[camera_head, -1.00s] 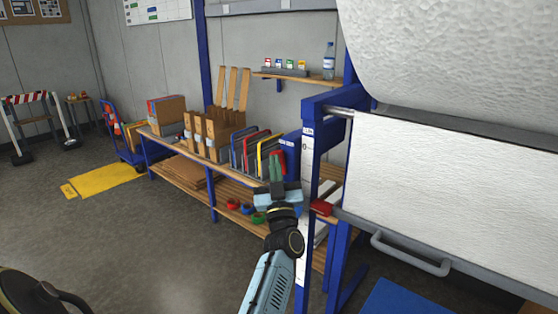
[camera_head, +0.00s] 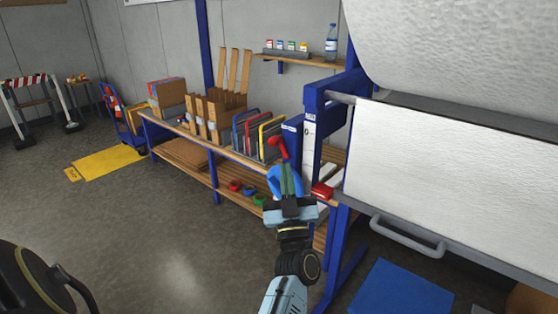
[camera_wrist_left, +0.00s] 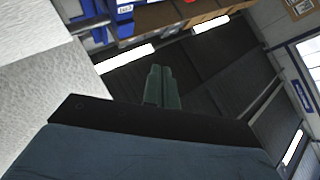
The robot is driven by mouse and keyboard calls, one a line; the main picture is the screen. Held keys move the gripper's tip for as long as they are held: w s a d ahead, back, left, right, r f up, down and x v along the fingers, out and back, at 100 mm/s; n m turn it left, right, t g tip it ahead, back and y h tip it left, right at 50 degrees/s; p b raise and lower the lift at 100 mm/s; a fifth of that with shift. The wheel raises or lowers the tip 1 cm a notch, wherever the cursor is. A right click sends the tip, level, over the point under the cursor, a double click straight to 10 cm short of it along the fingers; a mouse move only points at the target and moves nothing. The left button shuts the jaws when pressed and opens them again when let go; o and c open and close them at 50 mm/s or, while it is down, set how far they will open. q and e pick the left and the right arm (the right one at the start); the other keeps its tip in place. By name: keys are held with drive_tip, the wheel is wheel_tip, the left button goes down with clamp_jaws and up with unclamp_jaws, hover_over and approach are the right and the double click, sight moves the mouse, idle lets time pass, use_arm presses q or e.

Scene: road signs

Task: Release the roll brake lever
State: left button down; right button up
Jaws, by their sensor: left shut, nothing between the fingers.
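A red lever-like handle (camera_head: 278,147) shows in the head view just above my left gripper, by the blue post of the roll stand; I take it to be the roll brake lever. A rounded blue part (camera_head: 285,181) lies below it, partly hidden behind my fingers. My left gripper (camera_head: 291,178) is shut and empty, its green fingers pointing up close to the blue part. Whether they touch it, I cannot tell. The fingers (camera_wrist_left: 163,86) also show together in the left wrist view, where I see no lever. My right gripper is not in view.
The big white roll (camera_head: 450,45) and its hanging sheet (camera_head: 440,180) fill the right side. A red block (camera_head: 322,190) sits on the stand beside my gripper. The wooden bench (camera_head: 165,127) with boxes and folders stands behind.

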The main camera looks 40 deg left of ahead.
use_arm(q)
drive_tip(key=shift+s+d+f, duration=0.3)
drive_tip(key=shift+s+d, duration=0.4)
drive_tip(key=shift+d, duration=0.25)
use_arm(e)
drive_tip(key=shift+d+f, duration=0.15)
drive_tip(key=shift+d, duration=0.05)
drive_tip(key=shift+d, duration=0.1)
